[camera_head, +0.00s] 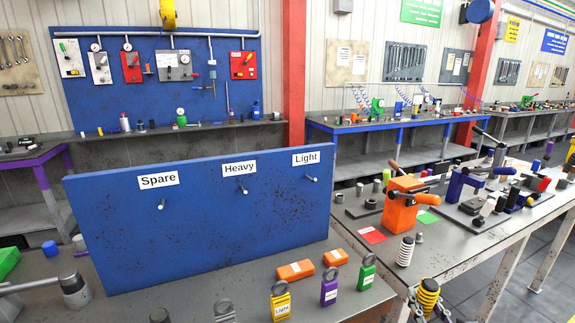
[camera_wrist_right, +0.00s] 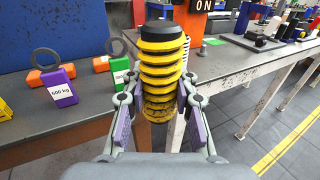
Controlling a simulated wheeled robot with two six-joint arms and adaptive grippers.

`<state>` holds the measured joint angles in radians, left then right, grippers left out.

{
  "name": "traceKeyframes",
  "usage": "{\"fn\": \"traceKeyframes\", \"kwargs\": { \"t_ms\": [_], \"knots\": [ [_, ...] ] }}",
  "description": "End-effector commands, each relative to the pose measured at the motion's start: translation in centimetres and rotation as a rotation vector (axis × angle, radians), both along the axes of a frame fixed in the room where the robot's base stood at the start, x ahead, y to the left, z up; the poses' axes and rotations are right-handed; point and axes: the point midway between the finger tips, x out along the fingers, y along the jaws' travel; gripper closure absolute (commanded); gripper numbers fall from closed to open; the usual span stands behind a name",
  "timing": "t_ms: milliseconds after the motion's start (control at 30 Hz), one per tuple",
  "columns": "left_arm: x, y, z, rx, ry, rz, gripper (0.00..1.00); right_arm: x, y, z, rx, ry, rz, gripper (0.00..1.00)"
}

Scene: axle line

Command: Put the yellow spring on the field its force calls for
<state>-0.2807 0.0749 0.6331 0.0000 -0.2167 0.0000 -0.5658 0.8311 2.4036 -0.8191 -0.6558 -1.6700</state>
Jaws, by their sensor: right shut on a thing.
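The yellow spring (camera_head: 428,295), with black between its coils and a black top, is upright in my right gripper (camera_head: 428,308). In the right wrist view the spring (camera_wrist_right: 162,75) stands between the two fingers of that gripper (camera_wrist_right: 165,125). It is held at the front edge of the right bench. A red field (camera_head: 371,235) and a green field (camera_head: 427,217) lie on that bench, either side of an orange press (camera_head: 403,197). A white spring (camera_head: 405,251) stands near the bench's front edge. My left gripper is not in view.
A blue board (camera_head: 205,225) with pegs labelled Spare, Heavy and Light stands on the left bench. In front are labelled yellow (camera_head: 281,303), purple (camera_head: 329,290) and green (camera_head: 367,276) weights and orange blocks (camera_head: 296,270). Dark fixtures (camera_head: 470,185) crowd the right bench farther back.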

Motion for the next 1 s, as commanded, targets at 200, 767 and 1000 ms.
{"fn": "traceKeyframes", "kwargs": {
  "t_ms": [200, 767, 1000],
  "knots": [
    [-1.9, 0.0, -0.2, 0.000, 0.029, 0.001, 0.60, -2.5, 3.8, -1.0, -0.014, 0.007, 0.203, 1.00],
    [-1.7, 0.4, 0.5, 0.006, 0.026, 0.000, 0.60, -7.0, 10.8, -1.8, 0.004, 0.000, 0.579, 1.00],
    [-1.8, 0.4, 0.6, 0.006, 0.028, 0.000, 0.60, -7.0, 10.8, -1.7, 0.004, -0.001, 0.577, 1.00]
  ]
}}
